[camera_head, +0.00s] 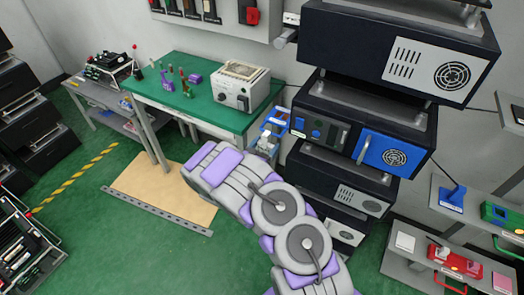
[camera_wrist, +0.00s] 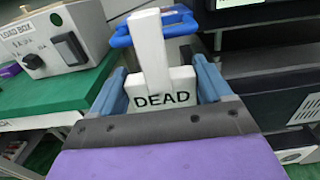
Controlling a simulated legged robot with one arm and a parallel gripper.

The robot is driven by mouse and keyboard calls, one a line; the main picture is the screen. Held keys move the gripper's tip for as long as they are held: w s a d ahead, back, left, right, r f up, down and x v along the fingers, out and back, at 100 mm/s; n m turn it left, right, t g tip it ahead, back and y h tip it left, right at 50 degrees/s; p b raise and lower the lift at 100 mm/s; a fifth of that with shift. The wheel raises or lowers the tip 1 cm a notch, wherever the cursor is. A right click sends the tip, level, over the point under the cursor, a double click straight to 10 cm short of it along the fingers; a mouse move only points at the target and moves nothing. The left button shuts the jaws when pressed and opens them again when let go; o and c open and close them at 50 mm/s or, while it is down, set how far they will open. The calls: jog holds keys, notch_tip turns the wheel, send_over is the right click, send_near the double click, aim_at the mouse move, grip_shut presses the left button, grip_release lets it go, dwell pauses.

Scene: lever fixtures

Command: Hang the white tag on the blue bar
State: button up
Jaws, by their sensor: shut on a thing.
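The white tag (camera_wrist: 160,92), marked DEAD, is held upright between the blue-grey fingers of my gripper (camera_wrist: 160,75), with its narrow stem pointing up. A blue bar (camera_wrist: 182,24) shows behind the stem near the top of the wrist view. The stem covers part of the bar, and I cannot tell whether they touch. In the head view, my gripper (camera_head: 266,141) is beside a small blue fixture (camera_head: 277,118), between the green bench and the dark rack. The tag is too small to make out clearly there.
The green-topped bench (camera_head: 200,112) holds a white load box (camera_head: 238,88), left of my gripper. The dark equipment rack (camera_head: 335,107), with a blue panel (camera_head: 380,155), stands close on the right. A grey shelf (camera_head: 398,265) is at the lower right.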

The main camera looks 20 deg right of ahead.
jog(key=shift+b+x, duration=0.3)
jog(key=shift+x, duration=0.65)
jog(key=shift+w+d+f+b, duration=0.45)
jog(key=shift+w+d+f, duration=0.2)
jog(key=shift+d, duration=0.05)
jog(key=shift+a, duration=0.15)
jog(key=o, duration=1)
jog(key=shift+p+v, duration=1.7)
jog(key=shift+v, duration=7)
